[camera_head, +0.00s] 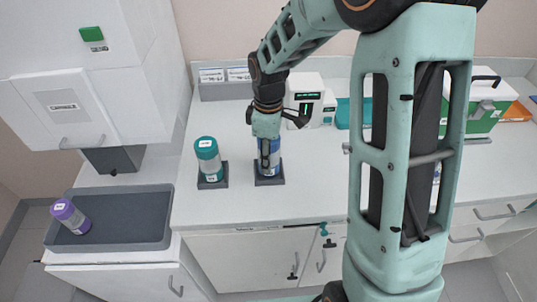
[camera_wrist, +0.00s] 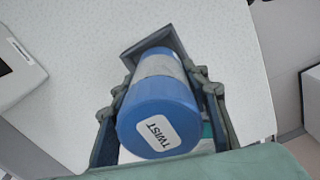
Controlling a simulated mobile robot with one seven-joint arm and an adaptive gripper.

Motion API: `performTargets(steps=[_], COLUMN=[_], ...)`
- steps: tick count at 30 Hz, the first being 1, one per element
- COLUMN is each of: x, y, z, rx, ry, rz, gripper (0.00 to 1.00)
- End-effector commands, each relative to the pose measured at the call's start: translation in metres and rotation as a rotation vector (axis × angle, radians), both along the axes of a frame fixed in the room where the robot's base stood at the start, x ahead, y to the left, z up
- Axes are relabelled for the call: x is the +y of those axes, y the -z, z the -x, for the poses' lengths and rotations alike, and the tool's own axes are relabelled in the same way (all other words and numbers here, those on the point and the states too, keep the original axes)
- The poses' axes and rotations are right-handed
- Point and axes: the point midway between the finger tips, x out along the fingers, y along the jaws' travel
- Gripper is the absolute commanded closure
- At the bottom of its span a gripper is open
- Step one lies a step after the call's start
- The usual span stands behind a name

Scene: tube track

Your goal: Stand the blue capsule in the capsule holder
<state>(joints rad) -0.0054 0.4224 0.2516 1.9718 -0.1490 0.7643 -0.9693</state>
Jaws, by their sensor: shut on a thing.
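The blue capsule (camera_head: 275,152) is upright on the counter side nearest me, with its lower end at the dark square capsule holder (camera_head: 270,181). My gripper (camera_head: 266,157) comes down from above and is shut around the capsule. In the wrist view, the capsule's blue lid (camera_wrist: 150,112) with a "TWIST" label faces the camera, and the fingers (camera_wrist: 163,95) press on both sides. The holder (camera_wrist: 140,47) shows around the capsule's far end there. I cannot tell whether the capsule is fully seated in it.
A teal capsule (camera_head: 207,150) stands in a similar dark base (camera_head: 213,183) to the left. White devices (camera_head: 305,92) stand behind.

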Motion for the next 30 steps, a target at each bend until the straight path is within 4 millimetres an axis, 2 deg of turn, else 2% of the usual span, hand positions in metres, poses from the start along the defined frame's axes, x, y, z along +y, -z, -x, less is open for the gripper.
performTargets(steps=[6, 15, 16, 21, 30], x=[0.0, 0.0001, 0.0001, 0.0, 0.0], y=[0.0073, 0.0077, 0.0077, 0.0077, 0.0082], z=[-0.0002, -0.0002, -0.0002, -0.0002, 0.0002], rx=[-0.001, -0.001, -0.001, -0.001, 0.0], ry=[0.0, 0.0, 0.0, 0.0, 0.0], rz=[0.0, 0.0, 0.0, 0.0, 0.0], gripper=[0.87, 0.87, 0.56, 0.37, 0.37])
